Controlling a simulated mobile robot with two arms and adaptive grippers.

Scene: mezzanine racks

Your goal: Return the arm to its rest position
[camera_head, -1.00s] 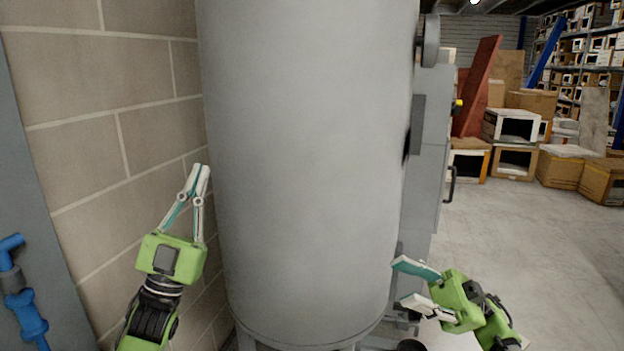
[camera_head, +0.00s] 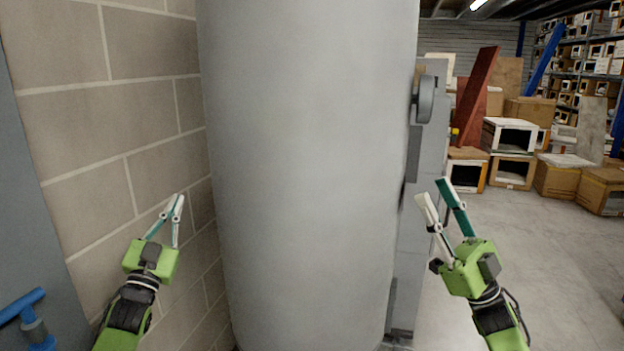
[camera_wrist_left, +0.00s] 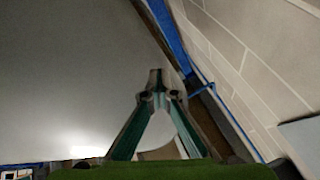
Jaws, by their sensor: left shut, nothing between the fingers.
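My left gripper (camera_head: 178,203) is green with pale fingers and teal pads. It is at the lower left of the head view, pointing up, in front of the block wall and left of the big grey tank (camera_head: 305,170). Its fingertips meet and hold nothing; they also meet in the left wrist view (camera_wrist_left: 155,80). My right gripper (camera_head: 431,190) is at the right of the tank, pointing up. Its fingers are apart and nothing shows between them. I cannot tell how near either gripper is to the tank.
The block wall (camera_head: 95,130) runs along the left. Blue pipework (camera_head: 22,305) is at the lower left. A grey cabinet (camera_head: 432,140) stands behind the tank's right side. Boxes (camera_head: 555,175) and racks stand at the back right. The floor (camera_head: 570,270) before them is clear.

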